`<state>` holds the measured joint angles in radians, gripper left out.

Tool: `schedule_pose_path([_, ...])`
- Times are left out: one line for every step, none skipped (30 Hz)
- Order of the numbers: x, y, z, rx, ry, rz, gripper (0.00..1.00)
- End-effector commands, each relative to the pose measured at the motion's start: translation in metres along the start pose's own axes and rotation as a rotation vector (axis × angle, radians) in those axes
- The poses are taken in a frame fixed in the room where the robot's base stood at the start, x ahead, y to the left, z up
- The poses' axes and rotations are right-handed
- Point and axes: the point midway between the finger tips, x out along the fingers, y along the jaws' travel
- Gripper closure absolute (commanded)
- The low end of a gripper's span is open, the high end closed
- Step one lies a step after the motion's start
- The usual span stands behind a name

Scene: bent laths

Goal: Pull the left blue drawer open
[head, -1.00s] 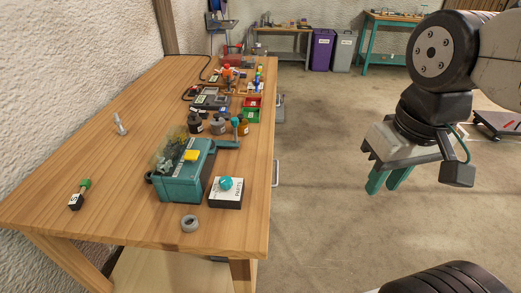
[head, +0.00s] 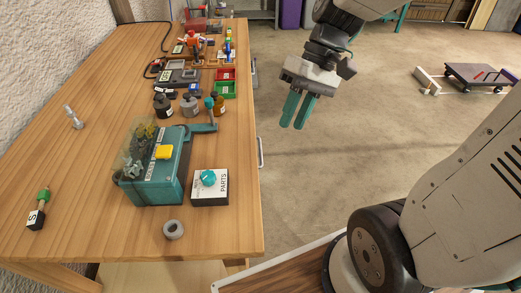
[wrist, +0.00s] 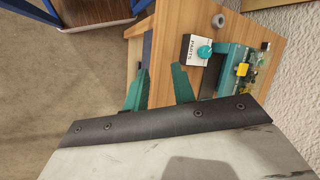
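My gripper (head: 298,112) hangs in the air to the right of the workbench, fingers pointing down, with teal fingers. In the wrist view the fingers (wrist: 160,84) stand apart with nothing between them. A narrow dark blue strip (wrist: 147,46) shows along the bench side in the wrist view; it may be a blue drawer front seen edge-on. In the head view a silver handle (head: 261,152) sticks out from the bench's right side, nearer to me than the gripper, and another (head: 255,72) is farther back. The drawer fronts face away from the head camera.
The floor right of the bench is clear near the gripper. A low cart (head: 480,77) stands far right.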

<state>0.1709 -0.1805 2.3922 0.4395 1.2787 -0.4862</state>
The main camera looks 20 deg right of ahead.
Motion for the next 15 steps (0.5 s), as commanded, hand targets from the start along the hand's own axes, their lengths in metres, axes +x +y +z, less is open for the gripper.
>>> schedule_pose_path([0.006, 0.006, -0.013, 0.005, -0.015, -0.053, 0.74])
schedule_pose_path([0.008, 0.008, -0.020, 0.004, -0.019, -0.084, 0.74])
schedule_pose_path([0.012, 0.011, -0.029, 0.002, -0.022, -0.126, 0.74])
schedule_pose_path([0.015, 0.014, -0.036, 0.001, -0.023, -0.157, 0.74])
schedule_pose_path([0.017, 0.018, -0.043, 0.001, -0.023, -0.188, 0.74])
schedule_pose_path([0.021, 0.022, -0.052, 0.000, -0.021, -0.229, 0.74])
schedule_pose_path([0.024, 0.026, -0.059, 0.001, -0.018, -0.259, 0.74])
schedule_pose_path([0.028, 0.030, -0.066, 0.002, -0.014, -0.290, 0.74])
schedule_pose_path([0.032, 0.036, -0.076, 0.002, -0.006, -0.329, 0.74])
schedule_pose_path([0.036, 0.040, -0.083, 0.004, 0.001, -0.359, 0.74])
schedule_pose_path([0.040, 0.045, -0.089, 0.005, 0.009, -0.388, 0.74])
schedule_pose_path([0.045, 0.051, -0.099, 0.007, 0.021, -0.426, 0.74])
schedule_pose_path([0.049, 0.057, -0.105, 0.010, 0.031, -0.455, 0.74])
schedule_pose_path([0.053, 0.062, -0.112, 0.013, 0.042, -0.483, 0.74])
schedule_pose_path([0.059, 0.070, -0.121, 0.016, 0.059, -0.519, 0.74])
